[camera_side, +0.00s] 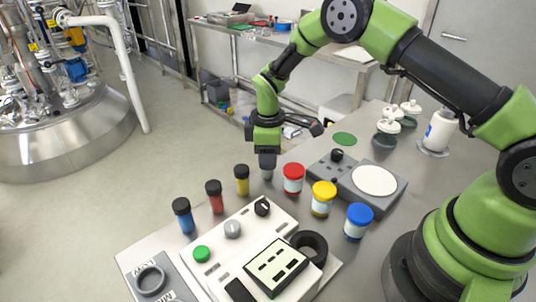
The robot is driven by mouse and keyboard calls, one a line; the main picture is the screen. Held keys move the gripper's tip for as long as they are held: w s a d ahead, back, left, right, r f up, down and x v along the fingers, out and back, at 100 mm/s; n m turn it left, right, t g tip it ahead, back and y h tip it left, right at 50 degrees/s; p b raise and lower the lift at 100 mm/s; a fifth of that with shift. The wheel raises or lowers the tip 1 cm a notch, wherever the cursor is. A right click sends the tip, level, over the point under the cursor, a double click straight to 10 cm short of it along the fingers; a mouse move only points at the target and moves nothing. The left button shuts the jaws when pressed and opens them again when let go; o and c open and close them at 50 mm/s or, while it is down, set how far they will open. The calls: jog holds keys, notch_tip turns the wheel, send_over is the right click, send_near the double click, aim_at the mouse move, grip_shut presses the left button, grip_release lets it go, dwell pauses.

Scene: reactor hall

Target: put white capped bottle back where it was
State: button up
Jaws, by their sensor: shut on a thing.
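My gripper (267,158) points straight down at the far end of a row of small capped vials. It is shut on a small pale grey-white vessel (267,174), likely the white capped bottle. Only its lower part shows under the jaws; its cap is hidden. I cannot tell whether its base touches the table. In the row toward the front stand a yellow vial (242,181), a red vial (215,202) and a blue vial (184,220), all upright with dark caps. The red-lidded jar (293,179) is just right of the gripper.
A yellow-lidded jar (322,200) and a blue-lidded jar (357,222) stand nearby. A grey device with a white disc (374,180) lies behind them. A control box (268,268) fills the front. White-lidded jars (386,134) and a larger white bottle (440,130) stand at back right.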

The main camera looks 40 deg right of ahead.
jog(key=shift+f, duration=0.1)
jog(key=o, duration=1)
